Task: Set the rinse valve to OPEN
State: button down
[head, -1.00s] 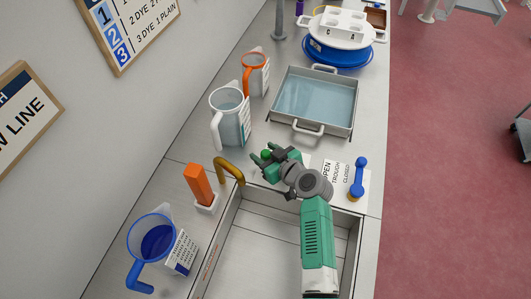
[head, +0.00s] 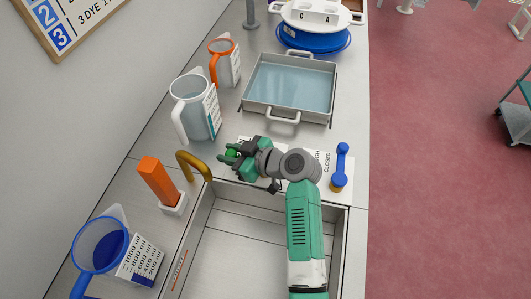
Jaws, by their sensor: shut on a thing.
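My gripper (head: 230,156) is at the back edge of the sink, just right of the brass spout. Its fingers are shut on a small bright green handle (head: 233,153), which looks like the rinse valve's handle. The fingers hide most of it, so its exact angle cannot be told. A white label plate (head: 243,140) shows partly behind my gripper, with its words mostly covered. To the right, a blue lever valve (head: 341,168) stands on a separate plate; my wrist covers part of that plate, and CLOSED is readable.
The empty sink (head: 225,240) lies in front, with the brass spout (head: 190,160) and an orange block (head: 157,180) at its left. A clear jug (head: 193,105), an orange-rimmed jug (head: 222,62) and a water tray (head: 290,88) stand behind. A blue jug (head: 100,245) is front left.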

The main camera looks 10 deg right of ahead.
jog(key=shift+s+r, duration=0.1)
jog(key=c, duration=1.1)
grip_release()
jog(key=p+v, duration=0.1)
jog(key=v, duration=0.6)
jog(key=shift+s+d+r+p, duration=0.2)
jog(key=shift+d+p, duration=0.1)
